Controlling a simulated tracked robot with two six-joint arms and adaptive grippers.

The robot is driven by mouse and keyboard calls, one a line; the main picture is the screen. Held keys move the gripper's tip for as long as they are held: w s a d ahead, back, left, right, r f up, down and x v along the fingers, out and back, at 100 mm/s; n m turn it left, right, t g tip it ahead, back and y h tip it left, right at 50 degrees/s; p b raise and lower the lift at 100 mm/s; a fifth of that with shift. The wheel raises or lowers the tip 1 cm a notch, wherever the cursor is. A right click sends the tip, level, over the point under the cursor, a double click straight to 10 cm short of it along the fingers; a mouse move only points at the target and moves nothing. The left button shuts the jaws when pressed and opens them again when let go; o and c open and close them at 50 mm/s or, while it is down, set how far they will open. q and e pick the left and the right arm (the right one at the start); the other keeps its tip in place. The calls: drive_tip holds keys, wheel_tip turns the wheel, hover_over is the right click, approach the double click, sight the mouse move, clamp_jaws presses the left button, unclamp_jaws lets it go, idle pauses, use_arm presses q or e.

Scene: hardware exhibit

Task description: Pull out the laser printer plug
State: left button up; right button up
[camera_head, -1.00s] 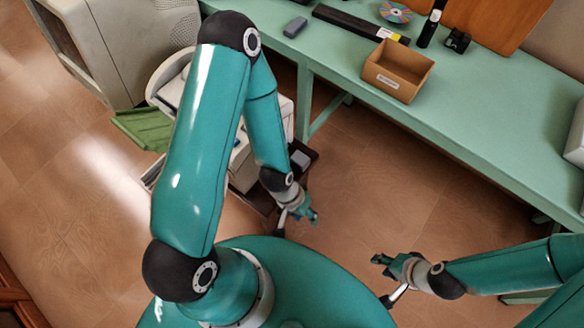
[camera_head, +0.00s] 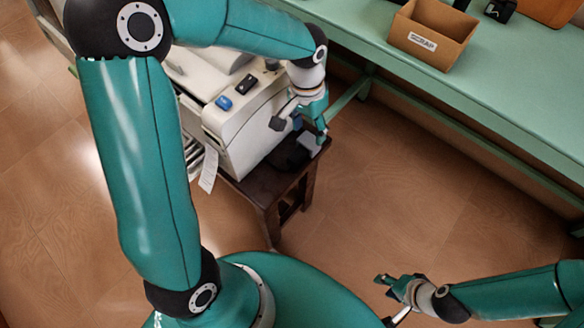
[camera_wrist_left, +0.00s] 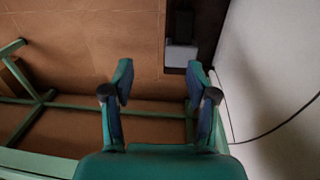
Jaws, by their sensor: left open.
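The white laser printer (camera_head: 235,120) stands on a dark wooden stand (camera_head: 262,195), and its pale side fills the right of the left wrist view (camera_wrist_left: 280,60). A thin black cable (camera_wrist_left: 285,122) runs along that side. A light grey block (camera_wrist_left: 181,56) sits at the stand's edge against a black block (camera_wrist_left: 182,22); I cannot tell for sure which is the plug. My left gripper (camera_head: 309,128) is open and empty beside the printer; in its wrist view (camera_wrist_left: 160,75) the grey block lies just beyond the right fingertip. My right gripper (camera_head: 386,284) hangs away, its opening unclear.
A green workbench (camera_head: 480,90) with a cardboard scrap box (camera_head: 430,38) stands at the back right. Its green frame bars pass close to the stand. The printer wall is close to the left gripper's right finger in the wrist view. Brown floor (camera_head: 400,190) is open between.

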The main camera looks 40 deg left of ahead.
sight(296, 155)
use_arm(q)
drive_tip(key=shift+y, duration=0.5)
drive_tip(key=a+f+b, duration=0.1)
drive_tip(key=f, duration=0.3)
drive_tip(key=a+f+b, duration=0.1)
drive_tip(key=f+b, duration=0.1)
drive_tip(key=f, duration=0.3)
drive_tip(key=a+f+b, duration=0.1)
drive_tip(key=f+b, duration=0.1)
drive_tip(key=f, duration=0.3)
drive_tip(key=shift+s+f, duration=0.25)
use_arm(e)
wheel_tip(296, 155, down, 7)
use_arm(q)
clamp_jaws()
